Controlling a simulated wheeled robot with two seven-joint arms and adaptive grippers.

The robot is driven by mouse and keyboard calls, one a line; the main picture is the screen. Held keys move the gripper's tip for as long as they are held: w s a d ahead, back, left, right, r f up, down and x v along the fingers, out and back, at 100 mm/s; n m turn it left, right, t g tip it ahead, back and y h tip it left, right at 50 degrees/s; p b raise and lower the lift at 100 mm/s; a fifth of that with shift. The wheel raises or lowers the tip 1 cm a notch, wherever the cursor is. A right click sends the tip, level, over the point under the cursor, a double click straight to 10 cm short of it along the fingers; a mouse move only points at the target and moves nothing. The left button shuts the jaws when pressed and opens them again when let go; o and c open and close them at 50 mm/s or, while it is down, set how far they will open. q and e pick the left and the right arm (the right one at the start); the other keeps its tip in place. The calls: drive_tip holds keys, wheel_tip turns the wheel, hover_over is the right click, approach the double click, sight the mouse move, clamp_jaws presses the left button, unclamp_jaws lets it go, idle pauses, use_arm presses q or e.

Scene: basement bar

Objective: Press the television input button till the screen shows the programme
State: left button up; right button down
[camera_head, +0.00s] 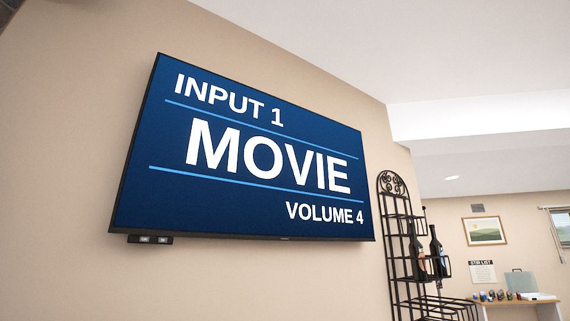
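The television (240,160) hangs on the beige wall, left of the middle of the head view, tilted in the picture. Its blue screen reads "INPUT 1", "MOVIE" and "VOLUME 4" in white letters, with light blue lines between. A small dark button panel (150,239) sticks out below the screen's lower left edge. It bears two small light-coloured labels, too small to read surely. Neither of my grippers shows in this view.
A black metal wine rack (393,235) with dark bottles (437,252) stands right of the television. Farther back on the right are a wooden table (520,300) with small items, a framed picture (484,231) and a paper list (482,272). The wall around the television is bare.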

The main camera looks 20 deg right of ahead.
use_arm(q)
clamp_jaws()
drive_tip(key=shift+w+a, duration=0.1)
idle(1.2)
